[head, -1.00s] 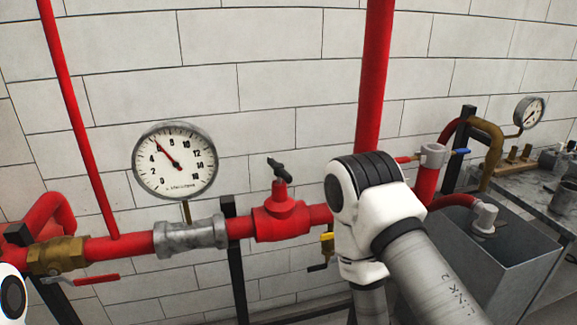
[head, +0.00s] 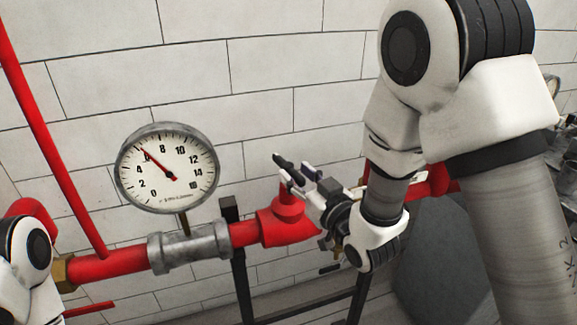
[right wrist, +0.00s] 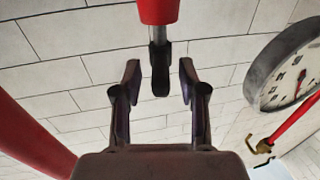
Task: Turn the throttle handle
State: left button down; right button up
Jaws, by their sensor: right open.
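The throttle handle (head: 285,162) is a small black lever on top of a red valve (head: 287,222) in the pipe. My right gripper (head: 299,176) is open, with its fingers at the right side of the handle in the head view. In the right wrist view the dark handle (right wrist: 160,68) lies between the two spread fingers (right wrist: 159,76), with a visible gap on each side. The red valve stem (right wrist: 158,10) shows at the top edge there. My left gripper is out of view; only part of my left arm shows at the lower left.
A round pressure gauge (head: 167,168) stands left of the valve, above a grey pipe coupling (head: 188,247). A thin red pipe (head: 50,140) rises at the left. A white block wall (head: 270,60) is behind. Black support posts (head: 240,285) stand below the pipe.

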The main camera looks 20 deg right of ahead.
aim_at(288, 165)
jog(key=p+x, duration=0.1)
jog(key=x, duration=0.3)
jog(key=shift+r, duration=0.1)
jog(key=shift+c, duration=0.4)
jog(key=shift+w, duration=0.1)
grip_shut()
jog(key=shift+a+m+h+b, duration=0.1)
jog(key=shift+m+h+b, duration=0.35)
jog(key=shift+h, duration=0.15)
jog(key=shift+o, duration=0.4)
grip_release()
